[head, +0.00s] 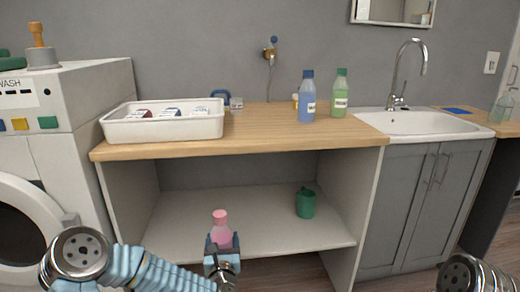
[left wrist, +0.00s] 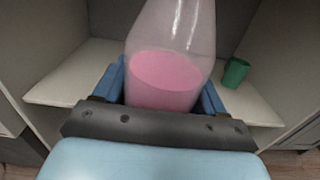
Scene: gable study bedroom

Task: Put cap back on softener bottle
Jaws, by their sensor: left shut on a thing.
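A small clear bottle with pink liquid (head: 221,234) is upright in my left gripper (head: 221,243), in front of the lower shelf. A pink cap-like top (head: 220,216) shows at its upper end; I cannot tell how it is seated. In the left wrist view the bottle (left wrist: 167,75) stands between the blue fingers of the left gripper (left wrist: 165,100), its top cut off by the frame. A blue bottle (head: 307,100) and a green bottle (head: 340,95) stand capped on the wooden counter (head: 262,135). My right gripper is out of view.
A white tray (head: 160,130) with several packets stands on the counter's left. A green container (head: 306,204) stands on the lower shelf (head: 260,225), and also shows in the left wrist view (left wrist: 235,72). A sink (head: 425,122) is right. The counter's front middle is clear.

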